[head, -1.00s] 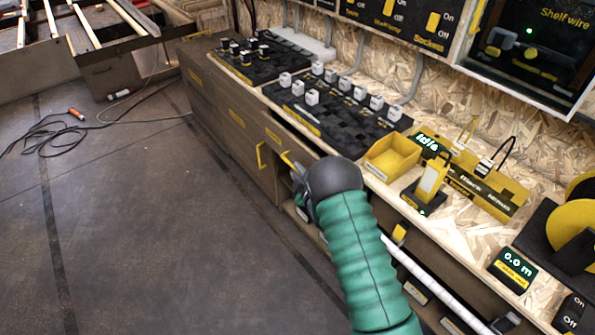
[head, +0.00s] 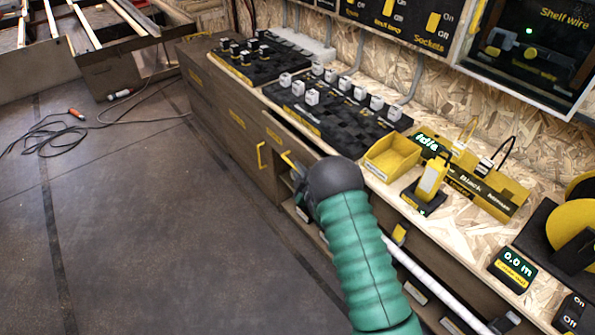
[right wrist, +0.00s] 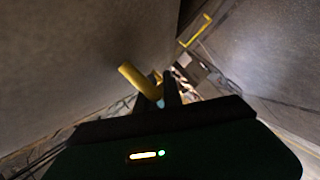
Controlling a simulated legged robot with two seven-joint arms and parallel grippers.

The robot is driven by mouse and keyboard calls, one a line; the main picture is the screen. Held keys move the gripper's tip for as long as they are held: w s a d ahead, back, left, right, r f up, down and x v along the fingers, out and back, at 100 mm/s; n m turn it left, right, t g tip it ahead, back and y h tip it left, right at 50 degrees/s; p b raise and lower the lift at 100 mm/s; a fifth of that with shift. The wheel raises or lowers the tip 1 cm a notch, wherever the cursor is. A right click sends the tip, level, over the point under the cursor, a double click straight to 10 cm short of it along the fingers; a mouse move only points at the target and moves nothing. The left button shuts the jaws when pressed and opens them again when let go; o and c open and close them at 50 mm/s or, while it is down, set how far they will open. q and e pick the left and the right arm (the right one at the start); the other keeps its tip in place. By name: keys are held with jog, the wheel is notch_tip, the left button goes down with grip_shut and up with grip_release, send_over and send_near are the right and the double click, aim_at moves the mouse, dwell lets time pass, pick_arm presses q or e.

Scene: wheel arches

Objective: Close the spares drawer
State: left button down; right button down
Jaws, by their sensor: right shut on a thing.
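The drawer front (head: 278,137) with a yellow label sits under the bench top, and a dark gap shows along its top edge, so it stands a little open. Its label is too small to read. A yellow bar handle (head: 287,158) sticks out at its front. My right gripper (head: 297,174) is at this handle, mostly hidden behind my dark wrist and green sleeve. In the right wrist view the yellow handle (right wrist: 140,82) runs to the fingertips (right wrist: 168,92), which are shut on it. My left gripper is not in view.
A yellow upright handle (head: 260,155) is on the cabinet front just left of my gripper. The bench top holds a black board with white blocks (head: 340,110), a yellow bin (head: 393,158) and a yellow tester (head: 430,182). Floor (head: 130,230) at left is clear apart from a cable (head: 50,135).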

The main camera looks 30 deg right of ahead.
jog(key=d, duration=0.4)
jog(key=shift+w+f, duration=0.1)
jog(key=shift+f, duration=0.05)
jog(key=shift+d, duration=0.15)
jog(key=c, duration=1.9)
grip_release()
jog(key=shift+o, duration=0.7)
jog(key=shift+d, duration=0.1)
jog(key=p+v, duration=0.3)
jog(key=v, duration=1.3)
jog(key=shift+s+p, duration=0.35)
